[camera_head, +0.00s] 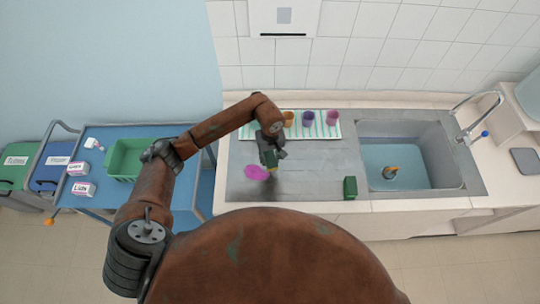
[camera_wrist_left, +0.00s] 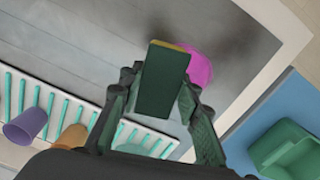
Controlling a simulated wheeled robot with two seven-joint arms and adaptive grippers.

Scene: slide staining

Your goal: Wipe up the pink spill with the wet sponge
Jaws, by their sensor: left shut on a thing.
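The pink spill (camera_head: 256,173) lies on the grey steel drainboard left of the sink; part of it shows in the left wrist view (camera_wrist_left: 201,66). My left gripper (camera_head: 271,153) is shut on a green sponge with a yellow layer (camera_wrist_left: 164,82). In the head view the held sponge (camera_head: 270,160) is just right of the spill's upper edge. In the left wrist view it overlaps the spill's edge. I cannot tell whether it touches the board. Another green block (camera_head: 350,187) stands on the drainboard near the sink. My right gripper is out of view.
A striped mat (camera_head: 275,126) with orange (camera_head: 289,119), purple (camera_head: 308,118) and pink (camera_head: 331,117) cups lies behind the drainboard. The sink (camera_head: 410,180) holds water, with a faucet (camera_head: 488,98) behind. A blue cart (camera_head: 100,202) with a green bin (camera_head: 120,172) stands left.

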